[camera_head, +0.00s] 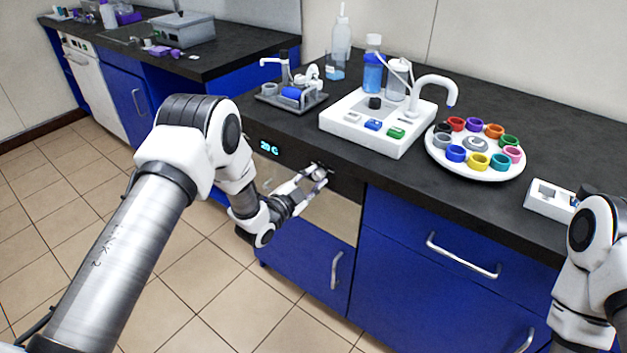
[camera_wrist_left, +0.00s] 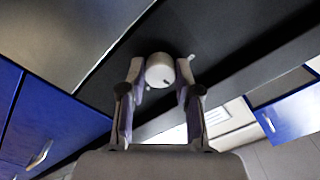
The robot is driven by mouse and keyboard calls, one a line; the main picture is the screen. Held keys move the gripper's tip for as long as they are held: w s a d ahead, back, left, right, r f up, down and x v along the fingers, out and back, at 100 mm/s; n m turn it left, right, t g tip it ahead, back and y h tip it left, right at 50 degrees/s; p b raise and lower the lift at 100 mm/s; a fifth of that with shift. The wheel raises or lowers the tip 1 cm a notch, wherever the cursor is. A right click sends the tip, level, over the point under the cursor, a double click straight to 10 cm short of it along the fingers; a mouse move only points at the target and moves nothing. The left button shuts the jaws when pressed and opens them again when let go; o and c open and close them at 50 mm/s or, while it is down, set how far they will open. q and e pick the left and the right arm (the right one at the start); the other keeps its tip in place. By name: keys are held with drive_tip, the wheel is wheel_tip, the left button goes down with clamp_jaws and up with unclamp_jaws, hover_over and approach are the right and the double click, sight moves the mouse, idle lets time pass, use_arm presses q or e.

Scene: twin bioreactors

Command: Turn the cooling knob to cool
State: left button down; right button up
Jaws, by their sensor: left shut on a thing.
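The cooling knob is a small round light-grey knob (camera_head: 319,173) on the dark front panel (camera_head: 346,186) under the counter's edge. In the left wrist view the knob (camera_wrist_left: 160,70) sits between my fingertips, with a small dark mark on its right side. My left gripper (camera_head: 314,180) is shut on the knob; it also shows in the left wrist view (camera_wrist_left: 158,82), one finger on each side. A lit display (camera_head: 269,147) left of the knob reads what looks like 20 C. My right arm shows at the lower right edge; its gripper is out of view.
On the counter (camera_head: 480,212) stand a white device with a curved spout (camera_head: 365,130), a round tray of coloured cups (camera_head: 435,152) and a small grey rig (camera_head: 315,101). Blue drawers (camera_head: 400,230) with metal handles lie below. The tiled floor at left is clear.

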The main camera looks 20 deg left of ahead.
use_arm(q)
drive_tip(key=shift+m, duration=0.4)
drive_tip(key=c, duration=0.8)
unclamp_jaws()
drive_tip(key=shift+s, duration=0.1)
drive_tip(key=v, duration=1.1)
drive_tip(key=shift+s+a, duration=0.15)
drive_tip(key=shift+s, duration=0.25)
